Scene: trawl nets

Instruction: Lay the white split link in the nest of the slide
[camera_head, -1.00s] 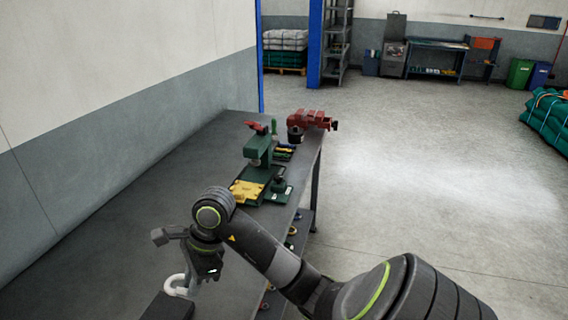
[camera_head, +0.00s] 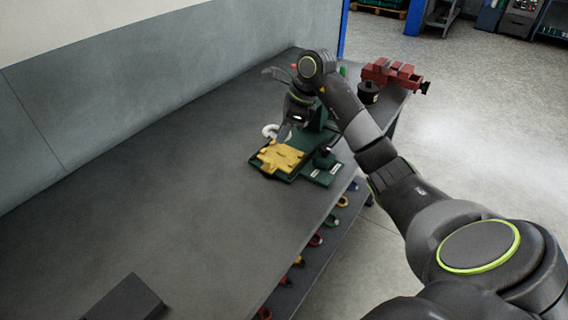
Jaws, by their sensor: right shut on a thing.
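The white split link (camera_head: 268,131) hangs at my right gripper (camera_head: 283,132), which is shut on it. The link is just beyond and above the far left edge of the yellow slide (camera_head: 281,157), apart from it as far as I can tell. The slide sits on the green base of a bench press (camera_head: 322,174). My right wrist hides most of the press's upper part. The nest in the slide is too small to make out. My left gripper is out of view.
A red vise (camera_head: 393,76) and a black round part (camera_head: 368,92) stand at the bench's far right corner. A dark block (camera_head: 128,299) lies at the near left. The bench top (camera_head: 190,205) between is clear. Several coloured rings show on a shelf below the bench edge.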

